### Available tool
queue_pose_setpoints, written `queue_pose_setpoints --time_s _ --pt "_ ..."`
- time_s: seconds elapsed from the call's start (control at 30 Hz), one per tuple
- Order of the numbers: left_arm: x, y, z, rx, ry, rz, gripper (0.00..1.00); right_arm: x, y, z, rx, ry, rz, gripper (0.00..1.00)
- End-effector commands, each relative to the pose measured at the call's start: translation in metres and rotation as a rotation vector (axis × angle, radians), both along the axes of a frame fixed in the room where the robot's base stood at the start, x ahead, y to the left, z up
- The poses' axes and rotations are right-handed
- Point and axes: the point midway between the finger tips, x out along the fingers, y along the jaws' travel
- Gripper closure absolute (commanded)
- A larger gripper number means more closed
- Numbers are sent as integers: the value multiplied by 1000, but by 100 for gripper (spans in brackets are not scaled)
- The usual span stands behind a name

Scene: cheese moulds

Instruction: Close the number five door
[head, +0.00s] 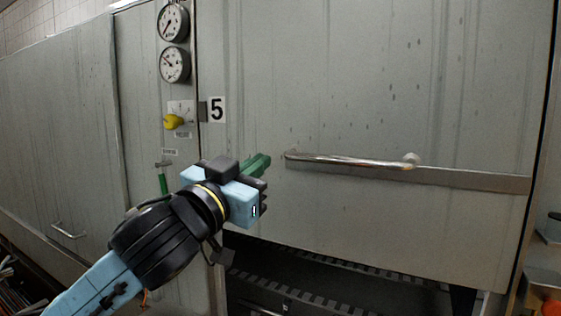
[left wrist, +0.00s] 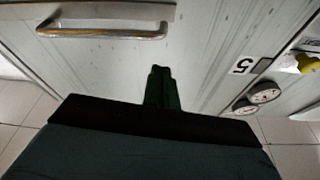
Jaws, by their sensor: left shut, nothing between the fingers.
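The number five door (head: 400,90) is a large grey metal panel marked by a "5" label (head: 217,109) at its upper left. A horizontal metal bar handle (head: 350,161) runs across its lower part. Below the door's bottom edge a dark opening shows. My left gripper (head: 262,163) is shut and empty, in front of the door just left of the handle's left end. In the left wrist view the shut green fingers (left wrist: 161,88) point at the door, apart from the handle (left wrist: 100,32). The door also shows there (left wrist: 200,50). My right gripper is not in view.
Two round gauges (head: 173,43) and a yellow knob (head: 173,121) sit on the panel left of the door. A green-handled lever (head: 162,180) is below them. Toothed dark rails (head: 290,297) show in the opening. Another panel with a small handle (head: 68,231) is at far left.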

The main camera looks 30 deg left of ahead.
Motion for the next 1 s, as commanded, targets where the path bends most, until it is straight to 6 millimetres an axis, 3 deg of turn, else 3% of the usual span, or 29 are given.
queue_pose_setpoints --time_s 0.1,0.27,0.7,0.8,1.0 --pt "-13 -3 20 6 -55 -14 100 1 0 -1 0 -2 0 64" --pt "-5 -5 31 4 -65 -17 100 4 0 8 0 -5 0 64" --pt "78 -14 59 5 -65 -16 100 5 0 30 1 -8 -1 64" --pt "79 -10 38 9 -59 -16 100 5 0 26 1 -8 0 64" --pt "78 -6 19 7 -63 -16 100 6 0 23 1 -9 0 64"
